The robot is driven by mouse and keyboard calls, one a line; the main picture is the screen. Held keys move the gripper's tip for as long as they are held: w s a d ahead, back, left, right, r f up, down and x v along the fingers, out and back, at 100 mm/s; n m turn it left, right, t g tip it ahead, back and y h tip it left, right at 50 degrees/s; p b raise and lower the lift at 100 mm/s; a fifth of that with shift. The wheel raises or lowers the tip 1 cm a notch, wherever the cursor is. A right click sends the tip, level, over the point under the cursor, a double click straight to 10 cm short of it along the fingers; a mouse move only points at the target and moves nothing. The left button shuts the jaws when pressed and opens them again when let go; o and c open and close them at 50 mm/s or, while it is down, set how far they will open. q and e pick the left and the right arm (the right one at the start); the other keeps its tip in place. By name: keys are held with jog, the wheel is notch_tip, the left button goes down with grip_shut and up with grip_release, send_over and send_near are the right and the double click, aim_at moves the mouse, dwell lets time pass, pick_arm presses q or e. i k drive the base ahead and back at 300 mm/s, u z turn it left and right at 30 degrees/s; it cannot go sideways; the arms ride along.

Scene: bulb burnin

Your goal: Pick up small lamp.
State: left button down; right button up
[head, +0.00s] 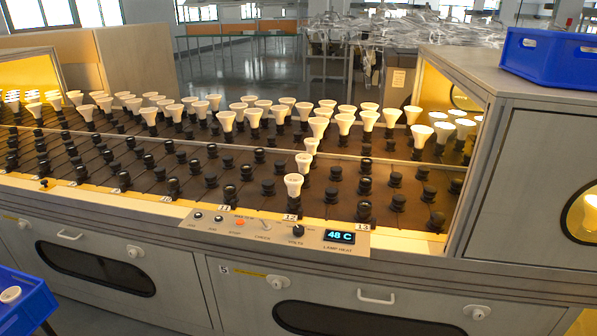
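Many white lamps stand upright in black sockets on a sloped dark rack (90,180). Most other lamps fill the rear rows, such as a lamp (227,121) left of centre. I cannot tell which lamp the task calls small. Neither of my grippers is in view.
Many front sockets (365,187) are empty. A control panel (270,230) reads 48 C on the front edge. A blue crate (545,72) sits on the right cabinet. Another blue bin (30,309) at lower left holds a white round piece (10,295). Side housings flank the rack.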

aim_at(303, 160)
jog(key=u, duration=0.4)
jog(key=i, duration=1)
